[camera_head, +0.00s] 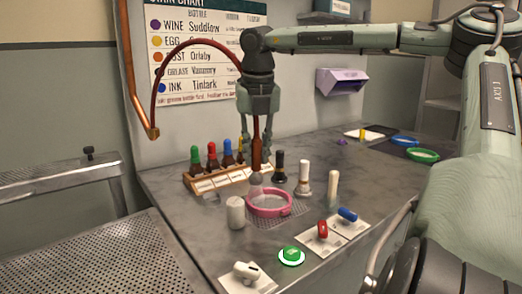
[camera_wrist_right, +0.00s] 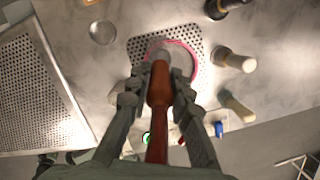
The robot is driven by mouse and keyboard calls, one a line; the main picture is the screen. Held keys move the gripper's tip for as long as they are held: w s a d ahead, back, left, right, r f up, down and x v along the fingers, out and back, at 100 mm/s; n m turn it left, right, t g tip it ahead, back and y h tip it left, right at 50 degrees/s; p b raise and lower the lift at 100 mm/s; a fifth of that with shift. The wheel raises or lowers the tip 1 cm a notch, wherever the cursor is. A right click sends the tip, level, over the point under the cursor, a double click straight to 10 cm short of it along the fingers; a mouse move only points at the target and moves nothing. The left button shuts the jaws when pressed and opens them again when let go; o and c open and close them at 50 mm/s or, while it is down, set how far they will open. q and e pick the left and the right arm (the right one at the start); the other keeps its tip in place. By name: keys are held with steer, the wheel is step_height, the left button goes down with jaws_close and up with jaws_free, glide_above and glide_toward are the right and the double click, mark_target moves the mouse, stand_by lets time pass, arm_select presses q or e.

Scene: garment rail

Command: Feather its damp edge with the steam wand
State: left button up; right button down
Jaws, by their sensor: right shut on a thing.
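My right gripper (camera_head: 257,140) points down and is shut on the steam wand (camera_head: 256,158), a red-brown handle with a dark red hose (camera_head: 190,45) arching to the left. The wand's lower end is at the back rim of a pink hoop (camera_head: 269,210); I cannot tell whether they touch. The hoop lies on a perforated patch (camera_head: 297,208) of the worktop. In the right wrist view the wand (camera_wrist_right: 160,85) runs between the fingers toward the hoop (camera_wrist_right: 192,58), partly covering it. The surface inside looks greyish; no damp edge can be made out. My left gripper is not in view.
A wooden rack (camera_head: 203,184) of colour-capped bottles stands behind left. A whitish cylinder (camera_head: 236,213), a black-topped brush (camera_head: 279,166) and two pale-handled ones surround the hoop.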

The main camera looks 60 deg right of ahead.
steer(key=a, duration=0.1)
steer(key=a+b, duration=0.1)
steer(key=shift+s+a, duration=0.3)
steer(key=shift+s, duration=0.1)
steer(key=shift+s, duration=0.1)
steer(key=s+b, duration=0.5)
steer(key=s, duration=0.1)
steer(key=shift+s+d, duration=0.15)
stand_by(1.4)
steer(key=shift+s+d, duration=0.2)
steer(key=shift+d, duration=0.45)
steer(key=shift+s+d, duration=0.15)
steer(key=shift+d, duration=0.45)
